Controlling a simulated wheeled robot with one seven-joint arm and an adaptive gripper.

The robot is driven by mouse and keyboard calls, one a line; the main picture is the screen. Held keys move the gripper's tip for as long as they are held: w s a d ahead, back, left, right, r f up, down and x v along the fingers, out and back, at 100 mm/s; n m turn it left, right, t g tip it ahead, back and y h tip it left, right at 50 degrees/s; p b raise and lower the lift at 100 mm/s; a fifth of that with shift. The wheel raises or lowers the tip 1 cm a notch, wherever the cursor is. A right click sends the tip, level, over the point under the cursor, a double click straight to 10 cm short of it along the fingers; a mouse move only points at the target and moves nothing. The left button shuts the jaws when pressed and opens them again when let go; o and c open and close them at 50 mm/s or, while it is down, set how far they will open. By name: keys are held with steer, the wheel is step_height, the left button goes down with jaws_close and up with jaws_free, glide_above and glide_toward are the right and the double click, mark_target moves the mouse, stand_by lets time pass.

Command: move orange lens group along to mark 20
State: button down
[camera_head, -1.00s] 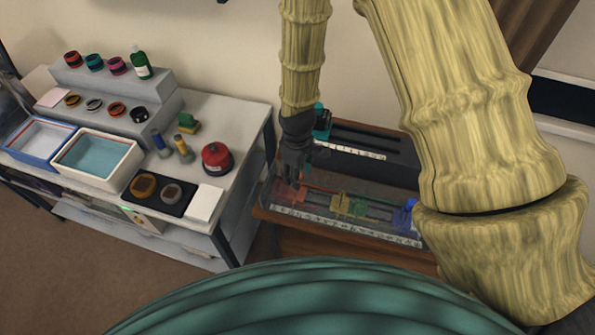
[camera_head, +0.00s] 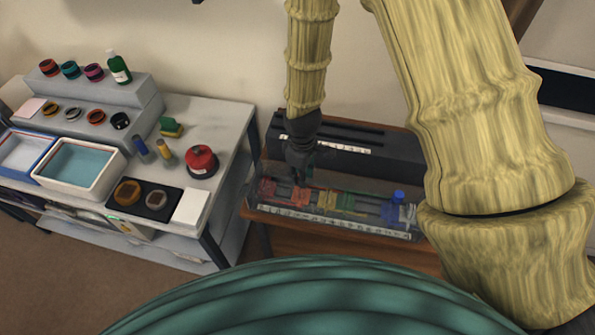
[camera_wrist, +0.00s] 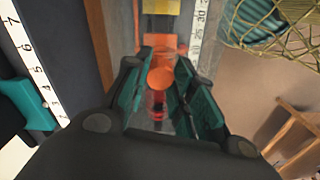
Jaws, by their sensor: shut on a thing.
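The orange lens group (camera_head: 301,197) sits on the transparent bench rail, between a red piece (camera_head: 267,187) on its left and a yellow one (camera_head: 327,201) on its right. My gripper (camera_head: 299,180) reaches down onto it from above. In the wrist view, the fingers of my gripper (camera_wrist: 159,88) are shut on the round orange top of the orange lens group (camera_wrist: 160,78). A white numbered scale (camera_wrist: 200,25) runs beside the rail, with marks around 25 and 30 showing. I cannot read the exact mark level with the orange group.
A green piece (camera_head: 346,204) and a blue piece (camera_head: 397,211) stand farther right on the rail. A dark block with a second scale (camera_head: 345,147) lies behind. A teal piece (camera_wrist: 38,103) is beside that scale. The left table (camera_head: 231,118) holds trays and lens parts.

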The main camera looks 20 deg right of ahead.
steer(key=c, duration=1.2)
jaws_free()
steer(key=shift+d, duration=0.1)
steer(key=shift+o, duration=0.2)
step_height(320, 180, up, 12)
steer(key=shift+s, duration=0.15)
